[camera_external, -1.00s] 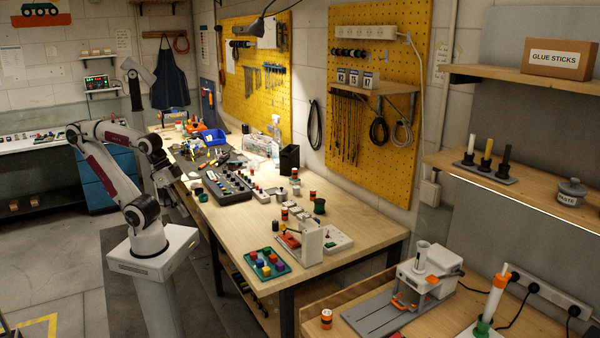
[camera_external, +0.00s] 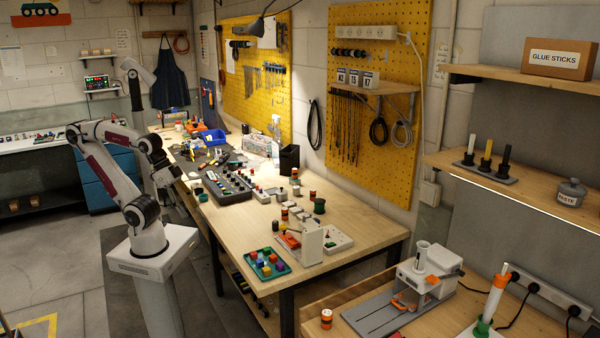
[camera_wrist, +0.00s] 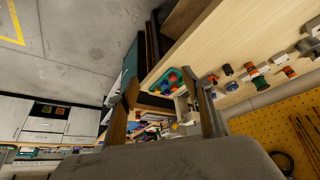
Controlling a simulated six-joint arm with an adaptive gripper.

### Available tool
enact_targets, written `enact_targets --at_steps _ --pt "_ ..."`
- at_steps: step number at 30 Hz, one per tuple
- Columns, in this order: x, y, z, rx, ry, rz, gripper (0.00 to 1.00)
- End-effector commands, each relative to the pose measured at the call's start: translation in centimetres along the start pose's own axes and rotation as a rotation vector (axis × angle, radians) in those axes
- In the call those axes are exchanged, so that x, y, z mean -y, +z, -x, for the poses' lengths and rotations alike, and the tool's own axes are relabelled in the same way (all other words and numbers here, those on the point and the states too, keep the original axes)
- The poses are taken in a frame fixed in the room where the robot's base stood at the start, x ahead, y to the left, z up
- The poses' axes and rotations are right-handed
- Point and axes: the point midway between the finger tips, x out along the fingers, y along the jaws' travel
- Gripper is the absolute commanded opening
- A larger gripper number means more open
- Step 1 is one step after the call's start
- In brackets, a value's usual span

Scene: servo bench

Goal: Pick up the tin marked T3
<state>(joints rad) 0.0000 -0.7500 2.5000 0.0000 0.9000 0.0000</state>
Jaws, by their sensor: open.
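Three small pale tins with dark-lettered labels stand in a row on the small wooden shelf (camera_external: 372,90) on the right yellow pegboard. The middle tin (camera_external: 355,80) seems to read T3, but the lettering is too small to be sure. The other two are the left tin (camera_external: 342,77) and the right tin (camera_external: 370,82). My gripper (camera_external: 168,176) is far to the left of them, beside the bench's left edge. In the wrist view my gripper (camera_wrist: 163,88) has its two fingers apart with nothing held between them. I cannot make out the tins there.
The workbench (camera_external: 350,220) lies between my arm and the pegboard. It holds a green tray (camera_external: 252,272) of coloured pieces, a black control box (camera_external: 228,188), a black holder (camera_external: 289,159) and several small jars. Cables hang below the shelf. Bare bench shows at the front right.

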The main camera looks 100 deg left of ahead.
Motion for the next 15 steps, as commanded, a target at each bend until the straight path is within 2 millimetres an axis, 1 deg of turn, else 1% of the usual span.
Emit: enact_targets --at_steps 5,8,11,15 --pt "0.1 -0.3 -0.1 -0.004 -0.002 0.006 0.49" --pt "0.3 -1.1 -0.4 -0.013 -0.004 0.018 0.49" --pt "0.7 -2.4 -0.9 -0.029 -0.009 0.037 0.49" --pt "1.8 -5.0 -2.0 -0.064 -0.021 0.079 0.49"
